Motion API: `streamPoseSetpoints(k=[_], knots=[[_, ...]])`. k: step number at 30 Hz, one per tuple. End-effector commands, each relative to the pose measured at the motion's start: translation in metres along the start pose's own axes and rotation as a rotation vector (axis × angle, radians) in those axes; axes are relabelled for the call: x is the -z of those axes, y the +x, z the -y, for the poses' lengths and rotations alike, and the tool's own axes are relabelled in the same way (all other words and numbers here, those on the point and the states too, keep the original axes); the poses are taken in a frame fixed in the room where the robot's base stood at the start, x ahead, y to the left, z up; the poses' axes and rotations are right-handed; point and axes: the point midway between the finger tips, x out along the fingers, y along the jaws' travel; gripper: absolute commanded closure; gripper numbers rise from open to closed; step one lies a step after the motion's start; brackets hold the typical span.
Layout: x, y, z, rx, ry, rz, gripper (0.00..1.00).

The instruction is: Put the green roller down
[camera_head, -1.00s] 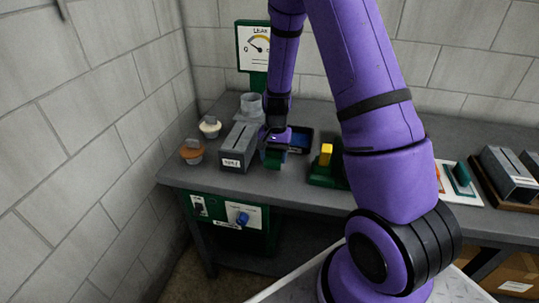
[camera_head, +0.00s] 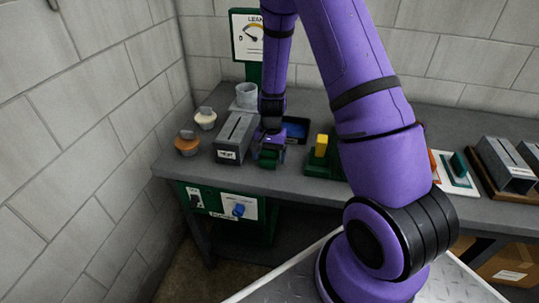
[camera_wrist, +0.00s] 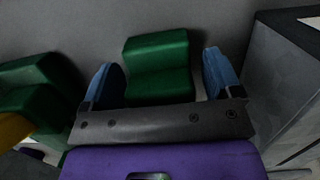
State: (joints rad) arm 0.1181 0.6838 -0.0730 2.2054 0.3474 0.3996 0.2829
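The green roller (camera_wrist: 158,66) looks like a stepped green block in the wrist view. It rests on the grey bench top, near the front edge in the head view (camera_head: 268,159). My gripper (camera_wrist: 163,80) has its two blue fingertips on either side of it. A narrow gap shows at the right fingertip; the left one is very close to the roller, and I cannot tell if it touches. The gripper is open around the roller. In the head view my gripper (camera_head: 268,150) hides part of the roller.
A grey slotted box (camera_head: 235,137) stands close on the left. A green block with a yellow top (camera_head: 321,146) stands close on the right. A blue-bottomed tray (camera_head: 295,130) lies behind. The bench front edge (camera_head: 290,188) is near; some bare bench lies in front.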

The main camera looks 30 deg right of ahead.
Motion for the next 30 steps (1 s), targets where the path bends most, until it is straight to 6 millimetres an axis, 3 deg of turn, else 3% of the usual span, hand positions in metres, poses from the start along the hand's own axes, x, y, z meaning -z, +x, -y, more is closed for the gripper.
streamPoseSetpoints(k=[8, 21, 30], knots=[[0.0, -0.011, 0.0, 0.001, 0.0, -0.002, 0.15], [0.0, -0.093, 0.0, 0.002, -0.001, -0.004, 0.15], [-0.001, -0.122, 0.0, 0.001, -0.003, -0.001, 0.15]])
